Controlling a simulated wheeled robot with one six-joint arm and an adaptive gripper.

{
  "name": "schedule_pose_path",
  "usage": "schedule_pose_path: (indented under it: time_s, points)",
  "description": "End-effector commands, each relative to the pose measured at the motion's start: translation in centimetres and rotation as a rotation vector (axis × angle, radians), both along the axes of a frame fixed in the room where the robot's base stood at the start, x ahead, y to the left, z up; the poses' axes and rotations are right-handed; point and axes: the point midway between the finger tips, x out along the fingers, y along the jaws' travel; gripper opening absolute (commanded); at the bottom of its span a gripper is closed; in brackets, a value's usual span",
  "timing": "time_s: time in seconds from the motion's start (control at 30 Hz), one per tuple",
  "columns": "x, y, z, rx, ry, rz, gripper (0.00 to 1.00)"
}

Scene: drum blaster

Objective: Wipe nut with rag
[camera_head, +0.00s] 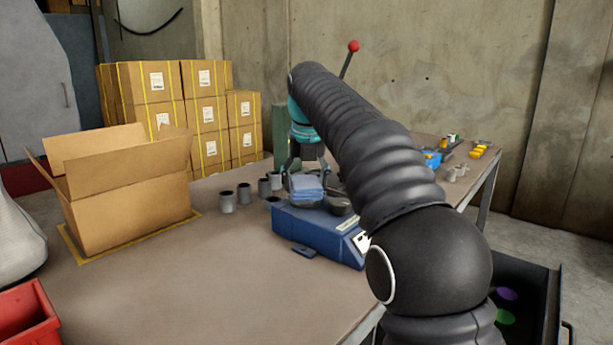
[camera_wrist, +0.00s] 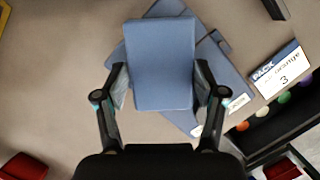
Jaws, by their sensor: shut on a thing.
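My gripper (camera_head: 305,172) is at the far side of the table, pointing down above a blue boxy device. It is shut on a light blue folded rag (camera_head: 306,186). In the wrist view, my gripper (camera_wrist: 159,88) has one finger at each side edge of the rag (camera_wrist: 160,62). I cannot pick out the nut with certainty. A round grey piece (camera_head: 340,206) sits beside the rag, and several grey cylindrical parts (camera_head: 227,202) stand to the left.
The blue device (camera_head: 318,228) stands on the table (camera_head: 200,290), with a small dark blue flat piece (camera_head: 304,251) before it. An open cardboard box (camera_head: 130,205) stands left. A labelled sign (camera_wrist: 281,70) shows at right in the wrist view. The table's front middle is clear.

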Motion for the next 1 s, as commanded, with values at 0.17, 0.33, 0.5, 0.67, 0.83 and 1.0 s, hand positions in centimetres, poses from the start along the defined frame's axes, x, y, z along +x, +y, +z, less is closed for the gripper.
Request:
schedule_pose_path:
  time_s: [0.17,0.33,0.5,0.67,0.83,1.0]
  points:
    - [1.1,0.2,-0.1,0.0,0.0,0.0,0.42]
    - [2.1,0.3,0.0,0.0,0.0,0.0,0.42]
    - [2.6,0.4,0.0,0.0,0.0,0.0,0.42]
    - [2.6,0.4,0.0,0.0,0.0,0.0,0.42]
    - [2.6,0.4,0.0,0.0,0.0,0.0,0.42]
    - [2.2,0.4,0.0,0.0,-0.001,0.0,0.42]
